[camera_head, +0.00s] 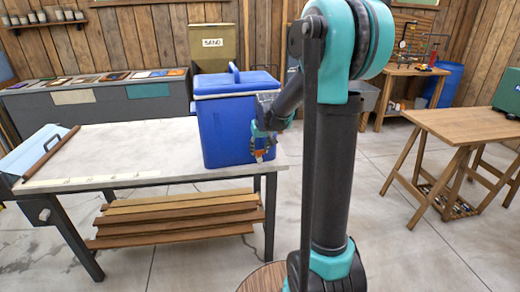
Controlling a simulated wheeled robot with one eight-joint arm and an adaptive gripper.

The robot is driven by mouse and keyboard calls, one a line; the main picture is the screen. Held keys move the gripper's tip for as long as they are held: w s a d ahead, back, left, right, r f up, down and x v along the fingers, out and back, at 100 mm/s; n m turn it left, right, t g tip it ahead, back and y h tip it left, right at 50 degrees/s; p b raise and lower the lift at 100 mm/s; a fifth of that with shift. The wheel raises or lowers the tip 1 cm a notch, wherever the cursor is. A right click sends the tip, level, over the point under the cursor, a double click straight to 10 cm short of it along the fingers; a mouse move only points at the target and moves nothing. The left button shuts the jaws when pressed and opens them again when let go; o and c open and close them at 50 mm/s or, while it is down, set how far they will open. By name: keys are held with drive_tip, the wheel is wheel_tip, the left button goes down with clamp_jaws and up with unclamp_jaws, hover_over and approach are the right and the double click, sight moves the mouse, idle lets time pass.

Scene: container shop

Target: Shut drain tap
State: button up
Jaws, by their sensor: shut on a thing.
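A blue cooler (224,131) with a white-rimmed blue lid and a raised handle stands upright on the right end of the grey-topped table (115,150). The lid is shut. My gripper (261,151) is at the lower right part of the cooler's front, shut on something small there. It is at the place of the drain tap, which is mostly hidden by the fingers. A small orange and whitish bit shows at the fingertips, too small to tell whether it is the tap. Whether the tap is open or shut cannot be seen.
Wooden planks (180,215) lie on the shelf under the table. A wooden trestle table (470,124) with a green case (507,92) stands at right. A sand bin (212,50) is behind the cooler. The table's middle is clear.

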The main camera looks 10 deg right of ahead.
idle(0.3)
drive_tip(key=o, duration=1.2)
drive_tip(key=shift+c, duration=0.2)
drive_tip(key=shift+r, duration=0.1)
drive_tip(key=v, duration=1.2)
drive_tip(key=shift+s, duration=0.1)
